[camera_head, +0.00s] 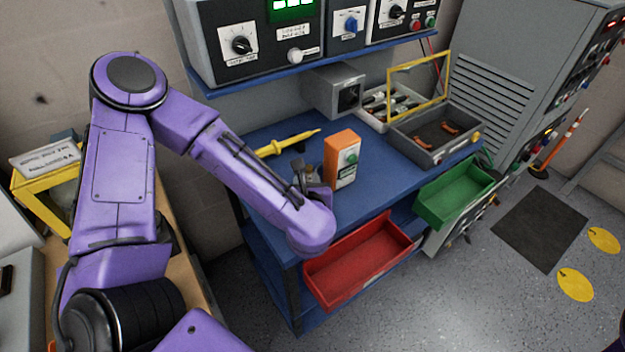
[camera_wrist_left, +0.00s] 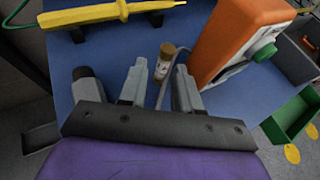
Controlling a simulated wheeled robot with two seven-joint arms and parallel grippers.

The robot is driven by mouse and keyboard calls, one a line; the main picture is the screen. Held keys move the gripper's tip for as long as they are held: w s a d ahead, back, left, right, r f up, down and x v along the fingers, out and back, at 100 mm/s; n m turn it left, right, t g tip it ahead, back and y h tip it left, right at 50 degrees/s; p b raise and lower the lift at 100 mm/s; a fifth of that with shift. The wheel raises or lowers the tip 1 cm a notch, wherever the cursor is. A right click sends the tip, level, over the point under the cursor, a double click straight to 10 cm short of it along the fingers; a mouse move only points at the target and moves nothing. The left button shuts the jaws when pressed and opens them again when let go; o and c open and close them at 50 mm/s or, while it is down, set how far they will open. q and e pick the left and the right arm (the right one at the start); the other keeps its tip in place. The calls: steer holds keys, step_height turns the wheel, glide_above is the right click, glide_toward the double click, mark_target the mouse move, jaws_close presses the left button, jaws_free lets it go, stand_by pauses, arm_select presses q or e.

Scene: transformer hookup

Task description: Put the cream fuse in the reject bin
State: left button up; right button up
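A small cream fuse with brownish caps (camera_wrist_left: 165,62) is on the blue bench top in the left wrist view, just beyond the gap between my left fingers. My left gripper (camera_wrist_left: 161,85) is open, with nothing between its fingers. In the head view the left gripper (camera_head: 308,180) is low over the bench, mostly behind my purple wrist, beside the orange tester. A red bin (camera_head: 345,285) hangs at the bench front, empty, and a green bin (camera_head: 455,212) is to its right. Neither bin's label can be read. My right gripper is out of view.
The orange tester (camera_head: 341,146) stands close to the left gripper. A yellow probe (camera_head: 285,143) lies behind it. A grey tray (camera_head: 437,150) with orange-brown parts stands at the bench's right. A shelf with instruments (camera_head: 250,40) overhangs the back.

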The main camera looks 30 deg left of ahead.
mark_target(308, 167)
arm_select(q)
steer(key=w, duration=0.1)
steer(key=w+a+p, duration=0.1)
steer(key=w+p, duration=0.1)
steer(key=shift+w+a, duration=0.1)
steer(key=shift+a, duration=0.15)
steer(key=shift+p+x, duration=0.3)
steer(key=shift+x, duration=0.9)
steer(key=shift+a+f, duration=0.1)
steer(key=shift+f, duration=0.25)
jaws_close()
steer(key=shift+r, duration=0.15)
